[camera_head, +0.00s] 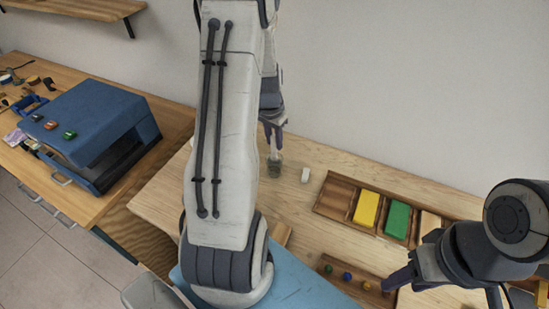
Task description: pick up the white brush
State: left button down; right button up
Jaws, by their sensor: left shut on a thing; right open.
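My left gripper (273,131) is beyond my large arm link, over the back of the wooden table (312,215). It is shut on a slim pale thing with a grey lower end, which looks like the white brush (275,160). The brush hangs upright below the fingers; I cannot tell whether its lower end touches the table. My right gripper (397,280) is at the lower right, open and empty, next to the small wooden rack. Its fingers overlap in this view.
A small white block (305,175) stands just right of the brush. A wooden tray (335,198) holds a yellow block (367,208) and a green block (398,220). A small rack (345,267) holds coloured knobs. A blue machine (95,120) stands on the left bench. The wall is close behind.

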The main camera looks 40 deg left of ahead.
pick_arm(q)
jog(key=shift+r, duration=0.15)
notch_tip(320, 180, up, 10)
jog(key=shift+f+b, duration=0.1)
jog(key=shift+b, duration=1.05)
